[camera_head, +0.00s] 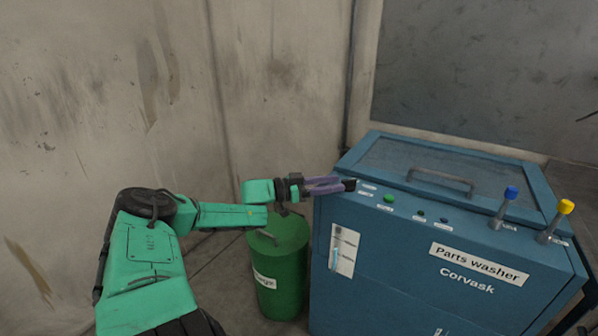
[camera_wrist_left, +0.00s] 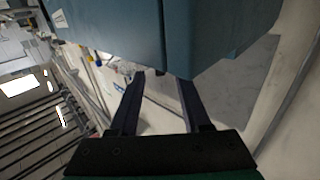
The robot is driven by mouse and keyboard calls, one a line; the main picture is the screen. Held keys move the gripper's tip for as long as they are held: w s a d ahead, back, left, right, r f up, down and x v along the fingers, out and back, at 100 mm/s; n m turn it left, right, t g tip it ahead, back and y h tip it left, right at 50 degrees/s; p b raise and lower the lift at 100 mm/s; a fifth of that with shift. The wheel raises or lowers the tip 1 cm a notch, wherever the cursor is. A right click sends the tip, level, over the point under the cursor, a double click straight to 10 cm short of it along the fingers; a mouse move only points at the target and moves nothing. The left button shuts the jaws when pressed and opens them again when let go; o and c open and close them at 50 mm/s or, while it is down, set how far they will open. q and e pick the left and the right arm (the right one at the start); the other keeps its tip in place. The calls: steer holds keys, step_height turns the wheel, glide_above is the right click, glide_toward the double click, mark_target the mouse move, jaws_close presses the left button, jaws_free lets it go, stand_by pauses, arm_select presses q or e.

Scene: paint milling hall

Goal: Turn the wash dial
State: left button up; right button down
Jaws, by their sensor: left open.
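The blue parts washer (camera_head: 400,255) stands at the right in the head view, with a row of controls along its top front edge. No wash dial shows clearly; my left gripper covers part of the panel's left end, beside a small label (camera_head: 368,187). My left gripper (camera_head: 350,185) is at that left end, pointing right, with nothing seen between its fingers. In the left wrist view the two fingers (camera_wrist_left: 162,78) are apart, and the washer's blue body (camera_wrist_left: 120,28) fills the top. I cannot tell whether the fingers touch the washer. My right gripper is not in view.
A green button (camera_head: 388,199), small indicators, a blue-topped lever (camera_head: 510,193) and a yellow-topped lever (camera_head: 566,207) line the panel. Behind them is a lid with a handle (camera_head: 440,181). A green drum (camera_head: 280,262) stands left of the washer, below my left forearm.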

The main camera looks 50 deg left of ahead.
arm_select(q)
steer(key=p+v, duration=0.7)
steer(key=v, duration=0.2)
steer(key=shift+p, duration=0.35)
steer(key=shift+s, duration=0.1)
